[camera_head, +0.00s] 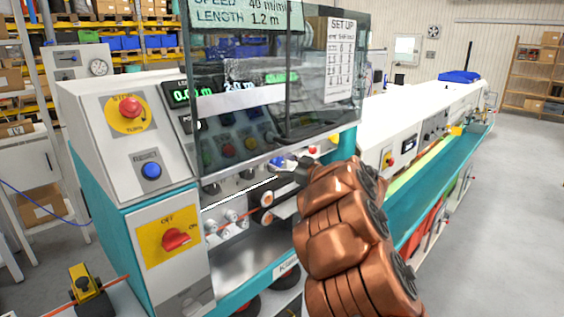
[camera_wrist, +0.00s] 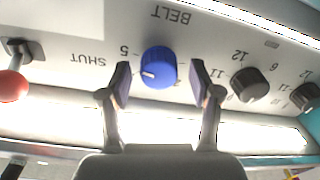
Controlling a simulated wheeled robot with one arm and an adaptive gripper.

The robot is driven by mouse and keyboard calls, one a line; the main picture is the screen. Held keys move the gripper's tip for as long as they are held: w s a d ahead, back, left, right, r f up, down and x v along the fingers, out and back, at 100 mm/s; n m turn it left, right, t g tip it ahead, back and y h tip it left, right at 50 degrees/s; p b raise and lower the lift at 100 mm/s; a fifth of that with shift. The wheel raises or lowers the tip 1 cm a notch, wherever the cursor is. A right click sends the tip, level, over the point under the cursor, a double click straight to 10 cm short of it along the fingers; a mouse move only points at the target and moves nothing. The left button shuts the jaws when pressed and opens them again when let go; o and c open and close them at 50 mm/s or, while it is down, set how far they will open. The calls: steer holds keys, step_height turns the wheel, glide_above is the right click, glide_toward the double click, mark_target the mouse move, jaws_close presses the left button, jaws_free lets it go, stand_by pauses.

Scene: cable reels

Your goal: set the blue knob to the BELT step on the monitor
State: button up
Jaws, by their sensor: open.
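The blue knob (camera_wrist: 158,68) sits on a light panel in the wrist view, under the upside-down word BELT. Its white mark points left and slightly down in that picture. An upside-down 5 and 11 are printed on either side of it. My gripper (camera_wrist: 161,84) is open, with one finger on each side of the knob; I cannot tell whether either touches it. In the head view my gripper (camera_head: 285,166) is at the panel below the clear guard, largely hiding the knob. The monitor (camera_head: 245,14) shows SPEED 40 m/min and LENGTH 1.2 m; its top is cut off.
Black knobs (camera_wrist: 250,85) sit to the right of the blue one. A red ball lever (camera_wrist: 12,86) is at the left by SHUT. The clear guard (camera_head: 330,100) hangs above my gripper. A set-up sheet (camera_head: 340,60) is on it, its figures too small to read.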

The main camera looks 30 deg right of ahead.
steer(key=c, duration=1.1)
steer(key=shift+c, duration=0.2)
steer(key=shift+f+n+b, duration=0.1)
steer(key=shift+n+b, duration=0.2)
steer(key=shift+b, duration=0.05)
steer(key=n+b, duration=0.2)
steer(key=shift+f+n, duration=0.15)
steer(key=shift+n, duration=0.25)
steer(key=n+b, duration=0.3)
steer(key=n, duration=0.1)
steer(key=shift+b, duration=0.3)
steer(key=shift+r+n+b, duration=0.2)
steer(key=shift+n+b, duration=0.6)
steer(key=shift+n, duration=0.3)
